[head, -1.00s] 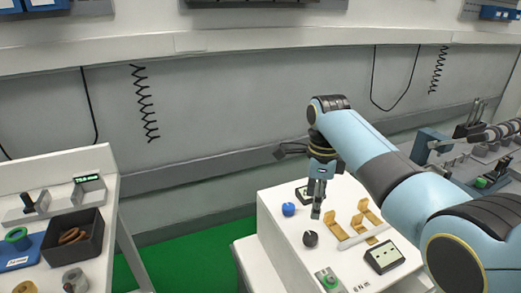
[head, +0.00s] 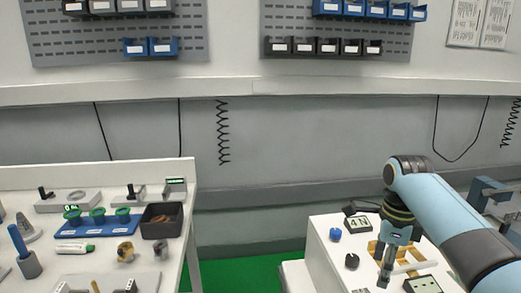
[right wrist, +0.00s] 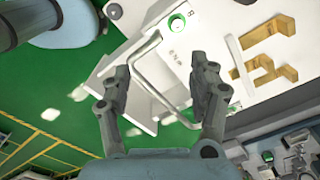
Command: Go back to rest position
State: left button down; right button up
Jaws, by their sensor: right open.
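My right gripper (head: 384,275) hangs fingers-down from the blue arm over the white cart (head: 325,262) at the right of the head view. In the right wrist view its two fingers (right wrist: 160,85) are apart, with nothing held between them. Beyond them show the cart's corner, a bent metal handle (right wrist: 155,75) and a green round button (right wrist: 177,23). My left gripper is not in view.
On the right cart are a blue knob (head: 335,234), a black knob (head: 352,261), yellow brackets (head: 376,249) and a meter (head: 424,285). A left table (head: 194,215) holds a black bin (head: 162,220) and a blue tray (head: 70,230). Green floor (head: 240,273) lies between.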

jog(key=s+d+f+n+t, duration=0.2)
jog(key=s+f+n, duration=0.1)
jog(key=s+n, duration=0.95)
jog(key=s+r+n+t, duration=0.1)
jog(key=s+r+n, duration=0.25)
jog(key=s, duration=0.25)
jog(key=s+a+r+n, duration=0.1)
jog(key=s+r+n, duration=0.1)
jog(key=s+n, duration=0.3)
jog(key=s+r+n+t, duration=0.1)
jog(key=s+r+n, duration=0.2)
jog(key=s, duration=0.5)
notch_tip(320, 180, down, 30)
jog(key=d+g+b, duration=0.2)
jog(key=b, duration=0.3)
jog(key=s+d+f+g+b, duration=0.1)
jog(key=s+f+b, duration=0.3)
jog(key=s+f, duration=1.5)
notch_tip(320, 180, down, 3)
jog(key=shift+s+d+r+h, duration=0.2)
jog(key=shift+h, duration=0.2)
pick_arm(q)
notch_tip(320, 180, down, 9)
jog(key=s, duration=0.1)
pick_arm(e)
jog(key=shift+s, duration=0.2)
jog(key=shift+c, duration=0.3)
